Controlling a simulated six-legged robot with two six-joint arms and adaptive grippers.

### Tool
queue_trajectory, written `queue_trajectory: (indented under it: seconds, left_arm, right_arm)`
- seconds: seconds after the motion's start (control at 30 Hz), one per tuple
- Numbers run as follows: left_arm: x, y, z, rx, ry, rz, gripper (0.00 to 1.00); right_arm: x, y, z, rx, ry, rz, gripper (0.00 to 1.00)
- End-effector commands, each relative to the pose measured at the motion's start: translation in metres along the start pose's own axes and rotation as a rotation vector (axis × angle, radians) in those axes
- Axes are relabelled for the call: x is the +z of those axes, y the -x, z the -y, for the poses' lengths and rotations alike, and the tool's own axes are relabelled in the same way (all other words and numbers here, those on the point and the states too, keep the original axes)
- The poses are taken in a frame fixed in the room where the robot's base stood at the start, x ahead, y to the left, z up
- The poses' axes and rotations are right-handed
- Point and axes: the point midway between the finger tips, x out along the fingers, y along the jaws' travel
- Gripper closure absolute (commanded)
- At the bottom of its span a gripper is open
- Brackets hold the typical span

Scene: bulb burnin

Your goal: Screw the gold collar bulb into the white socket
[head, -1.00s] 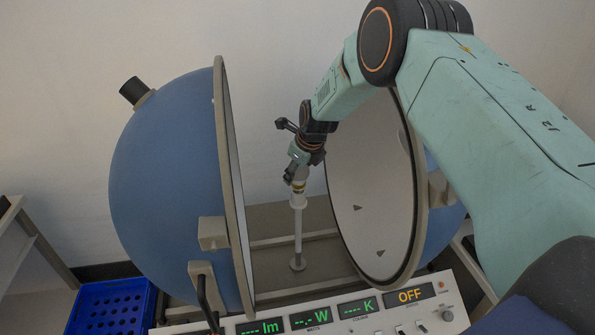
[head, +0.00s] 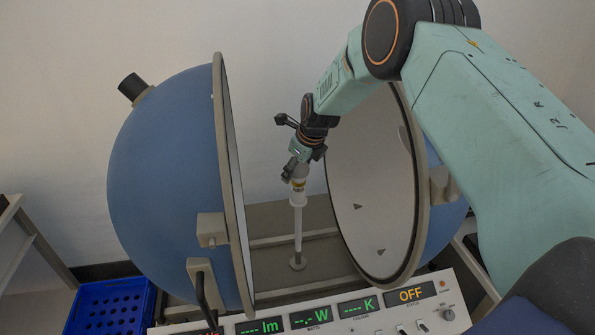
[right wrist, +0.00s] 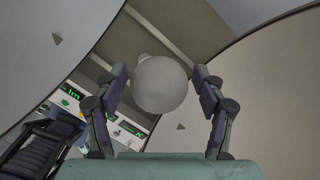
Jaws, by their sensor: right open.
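The gold collar bulb (head: 299,184) stands upright at the top of the white socket (head: 298,200), which sits on a thin white post between the two halves of the sphere. A narrow gold band shows just above the socket; how deep the base sits cannot be told. My right gripper (head: 302,165) is over the bulb from above, with its fingers on either side of it. In the right wrist view the bulb's frosted round globe (right wrist: 160,84) lies between the open fingers, with a gap on both sides. My left gripper is not in view.
The blue sphere's left half (head: 165,190) and right half (head: 370,185) stand open on either side of the post. A control panel (head: 330,317) with green readouts and an "OFF" display is in front. A blue crate (head: 110,308) is at lower left.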

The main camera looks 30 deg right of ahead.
Motion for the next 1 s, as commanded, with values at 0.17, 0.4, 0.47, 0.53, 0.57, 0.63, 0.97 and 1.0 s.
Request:
queue_trajectory:
  seconds: [0.17, 0.4, 0.47, 0.53, 0.57, 0.63, 0.97, 1.0]
  left_arm:
    - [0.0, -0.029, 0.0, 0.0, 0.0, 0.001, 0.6]
    - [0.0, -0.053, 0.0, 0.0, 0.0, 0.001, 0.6]
    - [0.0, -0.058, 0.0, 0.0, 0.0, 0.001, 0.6]
    - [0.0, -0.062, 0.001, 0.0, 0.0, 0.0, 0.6]
    - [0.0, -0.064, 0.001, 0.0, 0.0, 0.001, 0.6]
    - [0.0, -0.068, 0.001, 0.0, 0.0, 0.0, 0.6]
    - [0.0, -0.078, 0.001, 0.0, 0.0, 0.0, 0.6]
    - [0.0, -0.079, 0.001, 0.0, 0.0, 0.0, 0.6]
  right_arm:
    - [-0.004, -0.008, -0.001, 0.048, 0.11, 0.017, 0.3]
    - [-0.004, -0.007, -0.001, 0.124, 0.294, 0.045, 0.3]
    - [-0.004, -0.007, -0.002, 0.145, 0.346, 0.053, 0.3]
    - [-0.004, -0.007, -0.002, 0.171, 0.409, 0.062, 0.3]
    - [-0.004, -0.006, -0.002, 0.183, 0.437, 0.066, 0.3]
    - [-0.004, -0.006, -0.002, 0.211, 0.505, 0.075, 0.3]
    - [-0.004, -0.004, -0.003, 0.352, 0.847, 0.124, 0.3]
    - [-0.004, -0.004, -0.003, 0.368, 0.884, 0.129, 0.3]
